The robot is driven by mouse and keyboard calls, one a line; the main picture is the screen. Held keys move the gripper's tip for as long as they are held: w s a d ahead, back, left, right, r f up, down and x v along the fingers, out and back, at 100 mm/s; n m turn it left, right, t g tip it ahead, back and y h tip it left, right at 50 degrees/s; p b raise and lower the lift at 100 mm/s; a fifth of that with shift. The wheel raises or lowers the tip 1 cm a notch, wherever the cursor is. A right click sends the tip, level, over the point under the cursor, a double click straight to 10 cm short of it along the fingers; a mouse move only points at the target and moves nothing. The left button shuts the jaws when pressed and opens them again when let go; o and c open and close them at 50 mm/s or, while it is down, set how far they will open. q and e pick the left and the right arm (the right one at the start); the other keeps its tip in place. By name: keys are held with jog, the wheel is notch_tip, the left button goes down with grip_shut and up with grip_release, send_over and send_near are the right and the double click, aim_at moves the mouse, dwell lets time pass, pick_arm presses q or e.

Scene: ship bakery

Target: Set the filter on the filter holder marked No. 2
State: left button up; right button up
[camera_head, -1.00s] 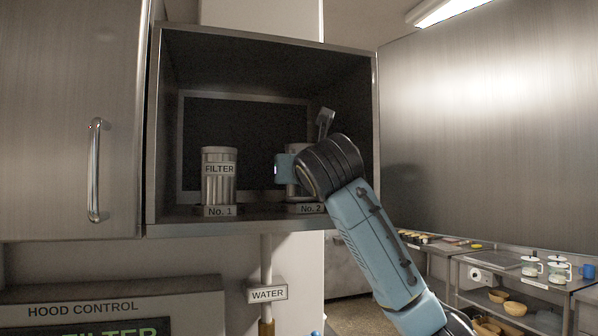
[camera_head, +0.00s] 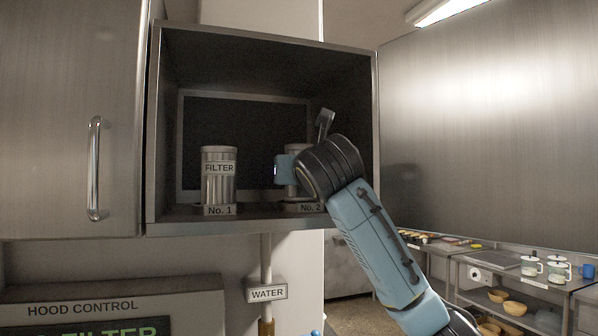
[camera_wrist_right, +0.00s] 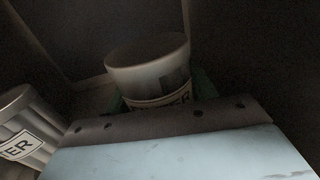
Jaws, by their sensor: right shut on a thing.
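A metal filter canister (camera_head: 293,165) is at the holder marked No. 2 (camera_head: 308,207), in the right part of the open cabinet, mostly hidden by my right wrist. In the right wrist view the canister (camera_wrist_right: 150,68) stands upright with its label partly covered by my gripper. My right gripper (camera_head: 289,170) is shut on this canister. Whether its base touches the holder cannot be seen. Another filter (camera_head: 218,182), labelled FILTER, stands upright on the holder marked No. 1 (camera_head: 219,210); its edge also shows in the right wrist view (camera_wrist_right: 22,130). My left gripper is not in view.
The cabinet (camera_head: 265,225) has side walls close around my right arm. A closed steel door with a handle (camera_head: 97,170) is at left, and a large steel panel (camera_head: 490,130) is at right. A WATER sign (camera_head: 267,293) hangs below.

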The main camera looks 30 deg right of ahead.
jog(key=shift+f, duration=0.4)
jog(key=o, duration=0.9)
jog(key=shift+s, duration=0.15)
jog(key=shift+b+v, duration=0.35)
jog(key=shift+v, duration=5.05)
